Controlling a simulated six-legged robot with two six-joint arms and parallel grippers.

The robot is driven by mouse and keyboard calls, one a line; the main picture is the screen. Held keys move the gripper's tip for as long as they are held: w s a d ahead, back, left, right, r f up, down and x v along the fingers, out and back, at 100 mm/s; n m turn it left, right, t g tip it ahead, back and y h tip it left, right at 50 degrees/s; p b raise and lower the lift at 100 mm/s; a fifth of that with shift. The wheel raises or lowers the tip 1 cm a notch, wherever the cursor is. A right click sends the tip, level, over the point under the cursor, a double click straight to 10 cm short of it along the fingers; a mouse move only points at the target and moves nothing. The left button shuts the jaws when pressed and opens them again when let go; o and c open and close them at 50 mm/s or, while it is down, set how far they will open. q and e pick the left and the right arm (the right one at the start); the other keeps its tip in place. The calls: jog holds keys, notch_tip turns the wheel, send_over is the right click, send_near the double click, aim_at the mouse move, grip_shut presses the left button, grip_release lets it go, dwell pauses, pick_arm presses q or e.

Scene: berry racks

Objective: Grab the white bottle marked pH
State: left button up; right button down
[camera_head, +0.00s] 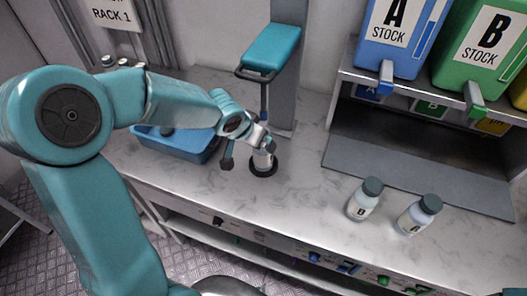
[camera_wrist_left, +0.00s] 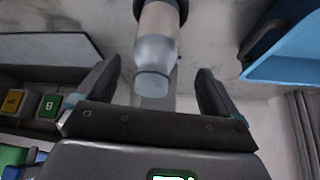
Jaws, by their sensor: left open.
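A whitish bottle (camera_head: 264,160) stands upright on a black round pad (camera_head: 263,172) on the marble counter, below a teal-topped stand. I cannot read a pH mark on it. My left gripper (camera_head: 247,150) is open and close to this bottle, partly covering it in the head view. In the left wrist view the bottle (camera_wrist_left: 156,50), with a pale bluish shoulder and top, lies between the spread fingers of the left gripper (camera_wrist_left: 157,75). A gap shows on both sides, wider at the right finger. My right gripper is not in view.
White bottles marked B (camera_head: 361,203) and A (camera_head: 413,219), with dark caps, stand to the right. A blue basin (camera_head: 190,148) is at the left. The teal-topped stand (camera_head: 271,47) rises behind the bottle. Stock containers A (camera_head: 383,62) and B (camera_head: 466,78) sit on a shelf at right.

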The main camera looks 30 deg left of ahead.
aim_at(263, 150)
pick_arm(q)
jog(key=x, duration=0.3)
jog(key=b+x, duration=0.1)
jog(key=x, duration=0.1)
jog(key=shift+w+d+f, duration=0.1)
jog(key=shift+d+f, duration=0.1)
jog(key=shift+d, duration=0.1)
jog(key=shift+r, duration=0.1)
jog(key=c, duration=1.1)
jog(key=shift+c, duration=0.6)
